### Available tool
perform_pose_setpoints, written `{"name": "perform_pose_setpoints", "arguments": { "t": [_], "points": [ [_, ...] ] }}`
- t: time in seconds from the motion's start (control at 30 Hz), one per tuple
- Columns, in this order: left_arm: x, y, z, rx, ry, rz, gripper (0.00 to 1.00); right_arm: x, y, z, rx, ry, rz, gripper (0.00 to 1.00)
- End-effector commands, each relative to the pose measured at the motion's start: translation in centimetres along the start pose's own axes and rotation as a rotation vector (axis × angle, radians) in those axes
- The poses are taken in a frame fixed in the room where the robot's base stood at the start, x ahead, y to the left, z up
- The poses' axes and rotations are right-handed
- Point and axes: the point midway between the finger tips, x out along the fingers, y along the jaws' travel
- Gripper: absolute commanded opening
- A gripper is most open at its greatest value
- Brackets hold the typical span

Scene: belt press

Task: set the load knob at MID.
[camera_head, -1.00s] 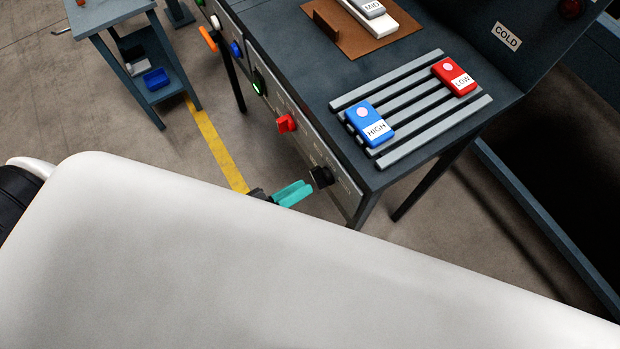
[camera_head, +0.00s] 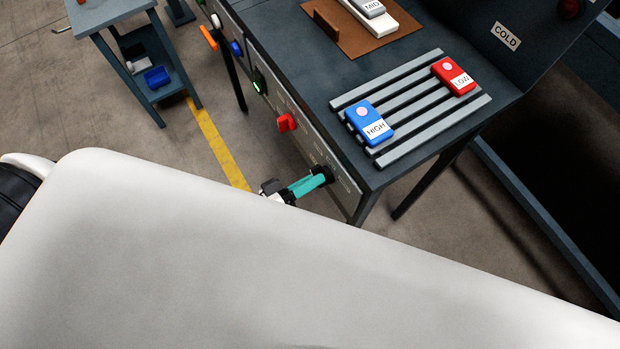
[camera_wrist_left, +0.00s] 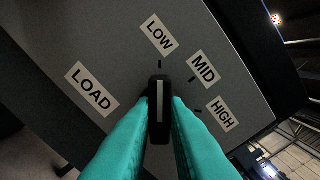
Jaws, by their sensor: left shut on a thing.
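The load knob (camera_head: 323,173) is black and sits on the front panel of the press table, near its right end. In the left wrist view the knob (camera_wrist_left: 160,105) has a white pointer line that points up at the LOW tick. The MID label (camera_wrist_left: 203,69) and its tick lie up and right of it, with HIGH (camera_wrist_left: 221,114) further round and LOW (camera_wrist_left: 159,36) above. My left gripper (camera_head: 315,182) has teal fingers, shut on the knob; they show on both sides of it in the wrist view (camera_wrist_left: 160,115). My right gripper is not in view.
A red switch (camera_head: 286,122), a green-lit button (camera_head: 259,86) and a blue button (camera_head: 237,48) sit further along the panel.

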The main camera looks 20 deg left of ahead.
Motion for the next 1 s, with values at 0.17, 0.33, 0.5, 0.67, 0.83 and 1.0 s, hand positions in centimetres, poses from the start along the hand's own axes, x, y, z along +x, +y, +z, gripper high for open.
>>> {"name": "perform_pose_setpoints", "arguments": {
  "t": [0.17,0.33,0.5,0.67,0.83,1.0],
  "points": [
    [0.0,-0.1,0.1,0.032,0.000,0.001,0.00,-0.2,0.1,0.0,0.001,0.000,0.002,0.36],
    [0.0,-0.1,0.1,0.113,-0.001,0.002,0.00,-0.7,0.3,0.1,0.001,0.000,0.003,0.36],
    [0.0,-0.2,0.1,0.244,0.000,0.002,0.00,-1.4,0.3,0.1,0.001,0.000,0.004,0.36],
    [0.0,-0.3,0.1,0.390,0.000,0.003,0.00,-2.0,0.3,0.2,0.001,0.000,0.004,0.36],
    [0.0,-0.3,0.0,0.539,0.000,0.002,0.00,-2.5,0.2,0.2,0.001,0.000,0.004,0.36],
    [0.0,-0.3,0.0,0.670,0.000,0.002,0.00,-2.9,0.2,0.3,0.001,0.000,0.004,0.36]
  ]
}}
